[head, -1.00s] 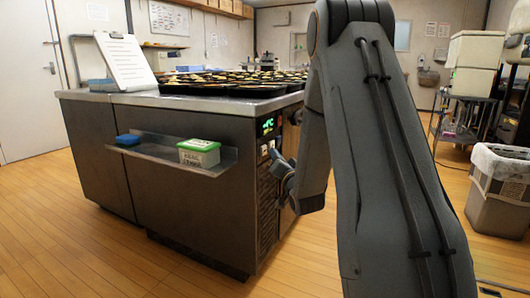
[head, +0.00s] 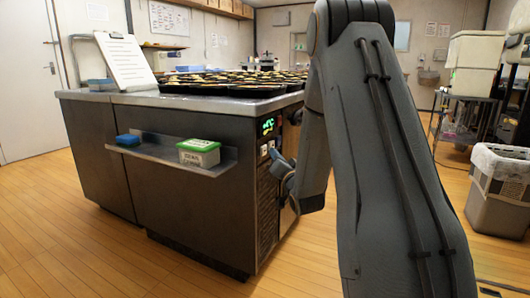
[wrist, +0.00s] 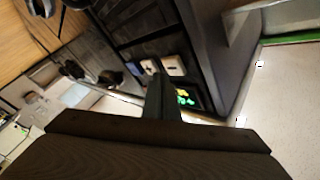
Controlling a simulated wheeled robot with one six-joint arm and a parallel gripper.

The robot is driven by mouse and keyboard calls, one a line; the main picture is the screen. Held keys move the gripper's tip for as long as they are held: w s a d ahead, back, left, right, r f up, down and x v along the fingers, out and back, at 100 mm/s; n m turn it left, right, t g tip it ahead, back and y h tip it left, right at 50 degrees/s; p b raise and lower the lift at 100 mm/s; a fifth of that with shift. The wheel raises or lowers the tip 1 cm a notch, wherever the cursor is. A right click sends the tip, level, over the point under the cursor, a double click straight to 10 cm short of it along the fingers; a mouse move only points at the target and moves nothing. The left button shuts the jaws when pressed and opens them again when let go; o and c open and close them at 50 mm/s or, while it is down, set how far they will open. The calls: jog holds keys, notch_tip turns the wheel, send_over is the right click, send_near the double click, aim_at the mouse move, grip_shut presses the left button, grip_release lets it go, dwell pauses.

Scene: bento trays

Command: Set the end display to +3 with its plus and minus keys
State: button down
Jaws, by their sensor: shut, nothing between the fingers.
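The end display (head: 267,126) glows green on the end face of the steel counter. Its digits are too small to read surely. Two pale keys (head: 267,148) sit just below it. In the wrist view the display (wrist: 185,98) is tilted and partly hidden by my fingers, and the keys (wrist: 173,65) show beyond the fingertips. My gripper (head: 274,157) is shut and empty, its tips close to the keys in the head view. My gripper in the wrist view (wrist: 160,80) points at the key area. I cannot tell whether it touches a key.
Dark bento trays (head: 230,88) cover the counter top (head: 130,98). A grey bin (head: 498,190) stands at right. The floor in front is clear.

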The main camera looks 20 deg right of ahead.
jog(key=shift+w+a, duration=0.3)
jog(key=shift+w+a, duration=0.25)
jog(key=shift+w, duration=0.15)
dwell(1.0)
jog(key=shift+s, duration=0.1)
jog(key=shift+s+d+p, duration=0.45)
jog(key=shift+s+d, duration=0.05)
jog(key=shift+s, duration=0.1)
jog(key=shift+s+d, duration=0.1)
dwell(0.3)
jog(key=s+d, duration=0.1)
jog(key=s, duration=0.1)
jog(key=s+d+p, duration=0.1)
jog(key=d, duration=0.1)
jog(key=shift+s, duration=0.4)
dwell(1.5)
